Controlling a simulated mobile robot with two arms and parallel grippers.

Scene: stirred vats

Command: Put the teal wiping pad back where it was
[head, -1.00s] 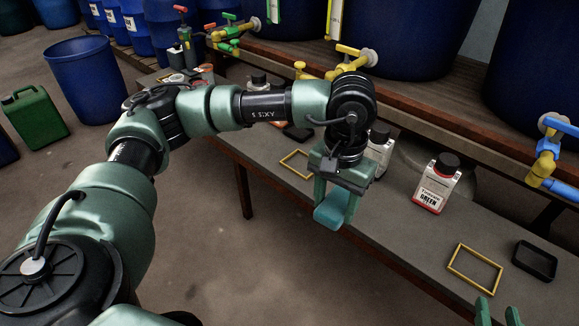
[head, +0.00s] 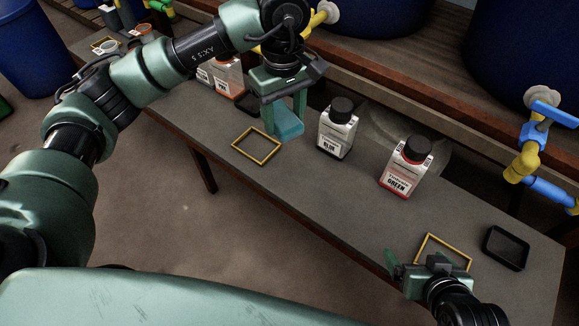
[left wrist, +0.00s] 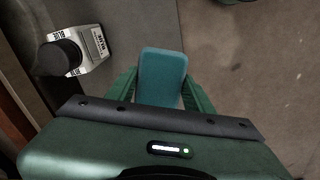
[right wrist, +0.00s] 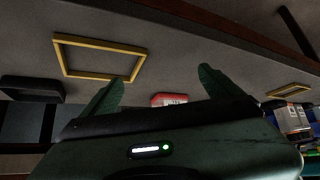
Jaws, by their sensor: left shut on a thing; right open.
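The teal wiping pad (head: 288,124) is between the fingers of my left gripper (head: 285,120), which is shut on it. The pad also fills the space between the fingers in the left wrist view (left wrist: 162,72). In the head view it appears just right of a yellow square frame (head: 246,157) lying on the bench; its exact height above the bench is hard to tell. A second yellow frame (head: 450,247) lies at the right end, and shows in the right wrist view (right wrist: 98,76). My right gripper (right wrist: 162,78) is open and empty near that frame.
A white bottle (head: 337,132) and a red-and-white bottle (head: 407,168), both black-capped, stand right of the pad. A black tray (head: 490,250) sits at the bench's right end. More bottles (head: 228,75) stand behind the left gripper. A blue-handled tap (head: 545,135) juts out at right.

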